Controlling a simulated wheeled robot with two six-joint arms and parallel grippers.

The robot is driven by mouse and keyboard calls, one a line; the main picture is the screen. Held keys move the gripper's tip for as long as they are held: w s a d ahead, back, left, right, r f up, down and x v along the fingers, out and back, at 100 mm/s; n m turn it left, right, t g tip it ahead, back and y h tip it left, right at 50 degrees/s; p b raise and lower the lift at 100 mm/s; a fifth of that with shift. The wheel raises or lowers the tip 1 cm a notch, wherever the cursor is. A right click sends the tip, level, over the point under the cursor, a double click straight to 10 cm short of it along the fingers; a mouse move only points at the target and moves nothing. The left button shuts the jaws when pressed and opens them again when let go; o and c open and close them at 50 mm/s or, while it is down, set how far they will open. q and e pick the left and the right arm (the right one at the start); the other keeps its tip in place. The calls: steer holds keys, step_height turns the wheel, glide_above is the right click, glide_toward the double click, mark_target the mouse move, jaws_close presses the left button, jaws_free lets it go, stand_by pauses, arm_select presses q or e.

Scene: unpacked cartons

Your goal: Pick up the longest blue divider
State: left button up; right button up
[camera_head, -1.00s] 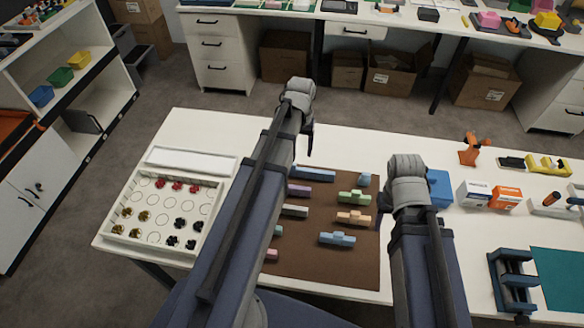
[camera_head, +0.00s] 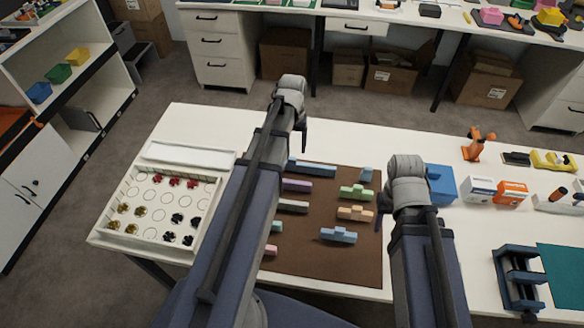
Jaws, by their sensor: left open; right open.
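A long, flat blue divider (camera_head: 316,169) lies at the top of the brown mat (camera_head: 310,262); its left end is partly hidden behind my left arm. It looks longer than the blue piece with a raised middle (camera_head: 338,236) lower on the mat and the small blue piece (camera_head: 366,175) at the upper right. My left gripper (camera_head: 303,135) is open above and beyond the long divider, apart from it and holding nothing visible. My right gripper (camera_head: 384,203) is open at the mat's right edge, its fingers mostly hidden behind its wrist.
Purple (camera_head: 297,186), white, green (camera_head: 357,193), orange and pink pieces also lie on the mat. A white sorting tray (camera_head: 128,243) with several coloured pieces is at left. A blue box (camera_head: 440,187) stands right of my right wrist. Bare table lies beyond the mat.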

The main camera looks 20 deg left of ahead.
mark_target(292, 158)
arm_select(q)
steer(key=f+b, duration=0.2)
steer(key=f, duration=0.1)
steer(key=f+b, duration=0.1)
steer(key=b, duration=0.1)
steer(key=shift+s+f, duration=0.3)
steer(key=shift+f, duration=0.05)
arm_select(e)
step_height(292, 158, down, 5)
steer(key=shift+r, duration=0.25)
arm_select(q)
steer(key=shift+r, duration=0.1)
steer(key=shift+c, duration=0.2)
jaws_close()
